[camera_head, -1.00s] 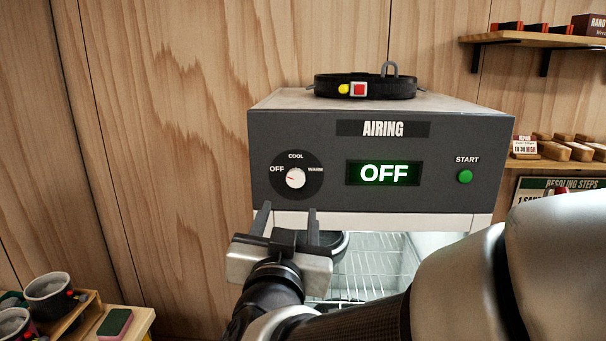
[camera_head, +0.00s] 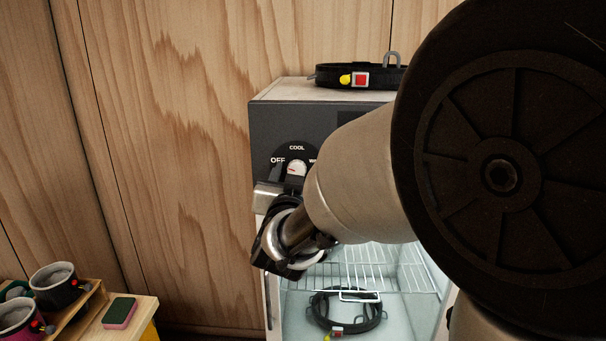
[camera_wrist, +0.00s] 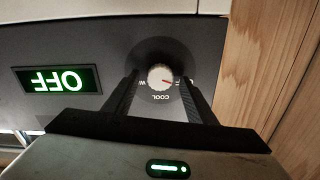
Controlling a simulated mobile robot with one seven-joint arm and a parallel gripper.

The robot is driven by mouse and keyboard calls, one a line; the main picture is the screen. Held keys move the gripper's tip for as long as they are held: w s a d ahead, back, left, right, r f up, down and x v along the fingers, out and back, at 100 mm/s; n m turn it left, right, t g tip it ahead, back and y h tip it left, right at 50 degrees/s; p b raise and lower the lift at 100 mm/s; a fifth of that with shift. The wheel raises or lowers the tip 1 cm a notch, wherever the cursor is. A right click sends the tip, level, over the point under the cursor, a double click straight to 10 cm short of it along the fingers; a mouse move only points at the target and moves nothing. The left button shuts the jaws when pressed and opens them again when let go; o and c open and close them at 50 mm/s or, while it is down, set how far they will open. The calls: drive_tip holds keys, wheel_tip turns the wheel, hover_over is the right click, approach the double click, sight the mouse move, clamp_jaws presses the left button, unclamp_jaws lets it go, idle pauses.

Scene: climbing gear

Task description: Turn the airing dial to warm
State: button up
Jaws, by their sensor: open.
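The airing dial is a round white knob (camera_head: 297,168) with a red pointer on a black disc, on the dark front panel of the airing cabinet. It also shows in the wrist view (camera_wrist: 160,76), upside down, its pointer toward OFF. COOL is readable; OFF and WARM are partly covered by my fingers. My gripper (camera_head: 288,174) is open at the dial, one finger on either side of the knob in the wrist view (camera_wrist: 159,84). I cannot tell whether they touch it. The lit display (camera_wrist: 58,79) reads OFF; my arm hides it in the head view.
A black strap with a red and yellow buckle (camera_head: 360,79) lies on the cabinet top. A coiled black strap (camera_head: 325,318) lies inside below the wire rack (camera_head: 335,276). Mugs (camera_head: 56,286) and a sponge (camera_head: 119,312) are at lower left. My arm covers the right side.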

drive_tip(key=c, duration=1)
drive_tip(key=shift+c, duration=0.2)
